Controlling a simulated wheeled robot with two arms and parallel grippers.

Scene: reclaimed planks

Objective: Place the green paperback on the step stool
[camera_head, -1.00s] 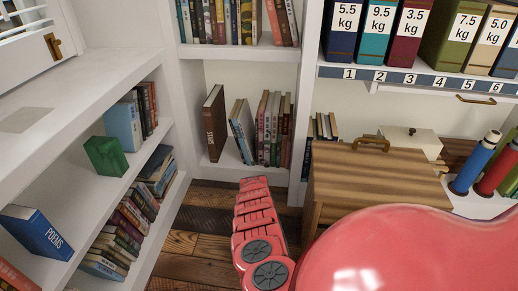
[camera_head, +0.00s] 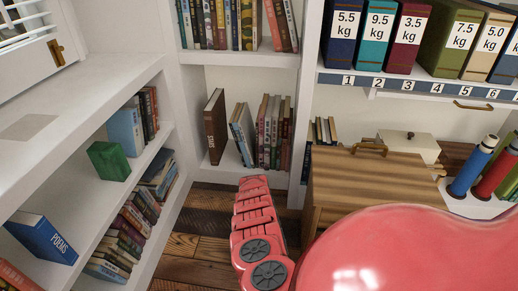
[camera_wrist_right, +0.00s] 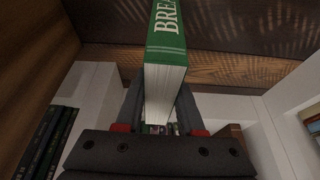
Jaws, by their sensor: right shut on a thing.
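The green paperback (camera_wrist_right: 166,50) shows in the right wrist view, with white letters reading "BREA" on its green cover and its pale page edges facing the camera. My right gripper (camera_wrist_right: 160,103) is shut on it, one dark finger on each side. In the head view that gripper and book do not show; a pink arm link of mine (camera_head: 258,225) hangs in the middle. A striped wooden piece with a handle (camera_head: 345,175) stands right of centre; I cannot tell whether it is the step stool. My left gripper is not in view.
White shelves at the left hold a green block-like thing (camera_head: 108,161), a blue POEMS book (camera_head: 42,237) and rows of books. A back bookcase holds a brown book (camera_head: 215,125). Numbered binders (camera_head: 405,40) stand upper right. Bare plank floor (camera_head: 205,245) shows below.

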